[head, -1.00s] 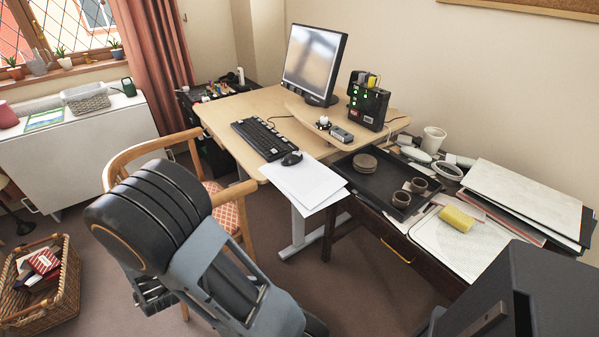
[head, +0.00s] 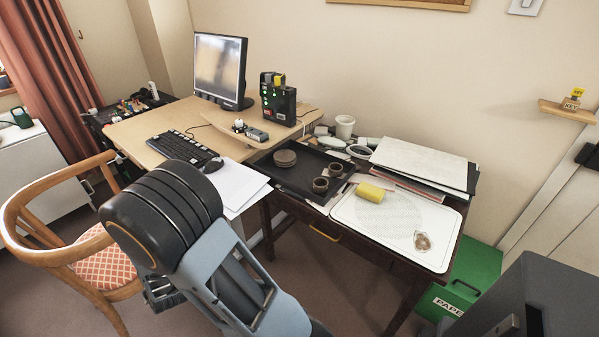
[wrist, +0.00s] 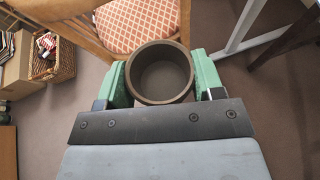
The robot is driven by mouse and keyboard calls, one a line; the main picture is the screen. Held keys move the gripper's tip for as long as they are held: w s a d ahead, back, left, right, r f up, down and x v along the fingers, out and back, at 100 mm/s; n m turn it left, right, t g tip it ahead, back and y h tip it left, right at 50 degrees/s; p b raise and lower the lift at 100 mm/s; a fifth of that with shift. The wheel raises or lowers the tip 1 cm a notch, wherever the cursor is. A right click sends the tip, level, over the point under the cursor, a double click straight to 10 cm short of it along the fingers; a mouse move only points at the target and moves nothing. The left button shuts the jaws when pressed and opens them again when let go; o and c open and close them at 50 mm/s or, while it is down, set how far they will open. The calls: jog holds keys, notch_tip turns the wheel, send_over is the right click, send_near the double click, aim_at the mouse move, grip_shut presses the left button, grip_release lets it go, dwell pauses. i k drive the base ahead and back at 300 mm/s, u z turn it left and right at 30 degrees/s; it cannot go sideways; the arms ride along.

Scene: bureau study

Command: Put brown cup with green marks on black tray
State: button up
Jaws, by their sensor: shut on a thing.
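My gripper (wrist: 161,80) is shut on a brown cup (wrist: 163,72) in the wrist view, with a green finger on each side of it. The cup looks upright and empty, seen from above; I cannot make out green marks on it. In the head view my arm hides the cup. The black tray (head: 288,180) lies on the dark desk, away to the right of my arm. It holds a stack of brown saucers (head: 285,158) at its left and two small brown cups, one nearer (head: 320,185) and one farther (head: 335,168).
Right of the black tray lies a white tray (head: 385,225) with a yellow sponge (head: 370,193). A white cup (head: 344,126) and folders (head: 425,160) stand behind. A wooden chair (head: 100,285) is beside my arm. A green box (head: 470,285) stands right of the desk.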

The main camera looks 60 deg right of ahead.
aim_at(316, 175)
jog(key=z, duration=0.75)
jog(key=i, duration=0.45)
